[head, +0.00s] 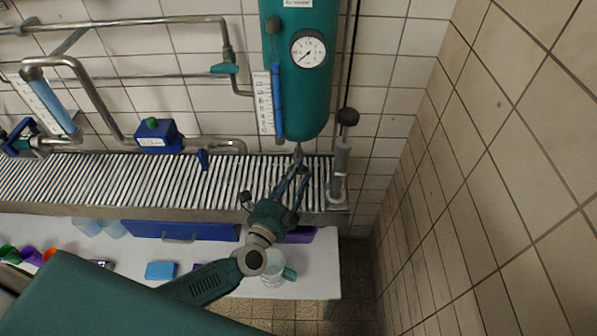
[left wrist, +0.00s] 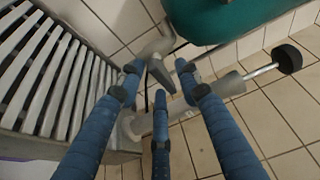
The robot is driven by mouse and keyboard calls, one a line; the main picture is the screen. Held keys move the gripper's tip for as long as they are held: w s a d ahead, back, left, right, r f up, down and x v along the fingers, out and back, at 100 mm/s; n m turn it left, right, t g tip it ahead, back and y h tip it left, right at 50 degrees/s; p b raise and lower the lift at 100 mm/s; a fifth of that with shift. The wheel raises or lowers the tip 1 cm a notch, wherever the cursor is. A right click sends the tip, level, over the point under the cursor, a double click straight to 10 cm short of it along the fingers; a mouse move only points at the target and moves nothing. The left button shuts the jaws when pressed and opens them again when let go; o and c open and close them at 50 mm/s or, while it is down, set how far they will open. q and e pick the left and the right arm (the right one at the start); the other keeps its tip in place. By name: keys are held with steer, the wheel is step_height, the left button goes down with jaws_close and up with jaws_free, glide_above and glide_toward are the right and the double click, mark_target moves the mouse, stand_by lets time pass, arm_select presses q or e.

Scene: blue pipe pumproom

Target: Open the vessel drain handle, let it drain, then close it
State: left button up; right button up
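The green vessel (head: 312,100) hangs on the wall in the head view, with a round gauge (head: 308,48). Its grey drain outlet (head: 297,150) is under its rounded bottom. My left gripper (head: 297,170) reaches up just below the outlet. In the left wrist view, the green vessel (left wrist: 230,18) is at the top. My left gripper (left wrist: 158,82) has its three blue fingers spread around and below a grey tapered drain fitting (left wrist: 160,70). The gripper looks open; I cannot tell whether a fingertip touches the fitting. No separate handle is clear. My right gripper is out of view.
A slatted metal ledge (head: 110,180) runs along the wall. A clear jug (head: 272,268) stands on the white surface (head: 318,270) below. A tiled wall (head: 490,150) bounds the right side.

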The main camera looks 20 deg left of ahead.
arm_select(q)
steer(key=shift+w, duration=0.6)
steer(key=shift+d, duration=0.1)
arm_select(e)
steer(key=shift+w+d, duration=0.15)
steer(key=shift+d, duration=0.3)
